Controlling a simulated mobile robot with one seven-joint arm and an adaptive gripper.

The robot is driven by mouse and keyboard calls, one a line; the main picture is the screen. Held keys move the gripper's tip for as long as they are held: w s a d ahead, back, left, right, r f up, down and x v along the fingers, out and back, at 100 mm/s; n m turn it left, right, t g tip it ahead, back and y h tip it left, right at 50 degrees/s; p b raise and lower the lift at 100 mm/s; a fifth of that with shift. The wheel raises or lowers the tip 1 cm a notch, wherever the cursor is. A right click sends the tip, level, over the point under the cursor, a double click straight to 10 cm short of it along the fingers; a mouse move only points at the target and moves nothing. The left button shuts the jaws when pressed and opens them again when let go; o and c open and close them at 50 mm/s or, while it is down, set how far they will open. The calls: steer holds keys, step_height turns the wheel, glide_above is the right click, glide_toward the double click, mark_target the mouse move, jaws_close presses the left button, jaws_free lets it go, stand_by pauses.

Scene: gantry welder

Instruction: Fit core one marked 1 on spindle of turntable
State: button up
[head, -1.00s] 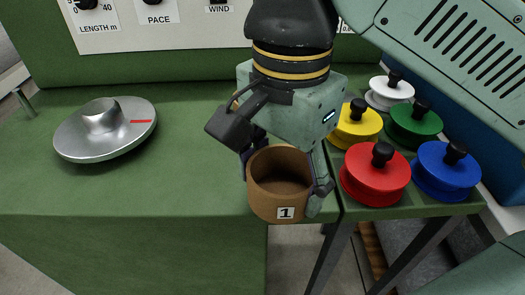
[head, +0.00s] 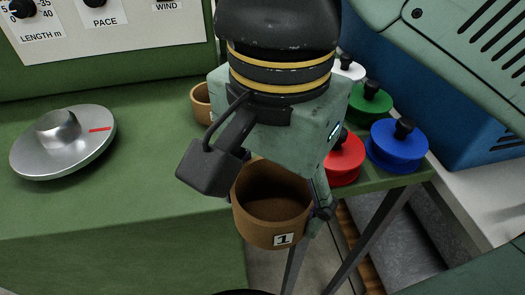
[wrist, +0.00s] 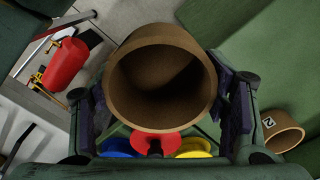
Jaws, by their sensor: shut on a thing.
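The brown core marked 1 (head: 283,240) is a hollow cardboard tube in my gripper (head: 282,190). It hangs past the bench's front edge, open end up, with its label facing forward. In the wrist view the core (wrist: 125,108) sits between the two shut fingers (wrist: 165,110), and I look into its opening. The silver turntable (head: 88,153) is on the green bench at the left, well apart from the core. Its short raised spindle (head: 58,126) is bare, and a red mark lies on the disc.
Another brown core (head: 200,104), partly hidden, stands behind my gripper; the wrist view shows its label 2 (wrist: 285,132). Red (head: 345,163), blue (head: 397,148), green (head: 370,104) and white (head: 350,68) knobbed spools stand at the right. The bench between turntable and gripper is clear.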

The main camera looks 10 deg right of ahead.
mark_target(274, 174)
step_height(274, 174, up, 4)
steer(key=p, duration=0.3)
steer(key=shift+f, duration=0.2)
stand_by(0.4)
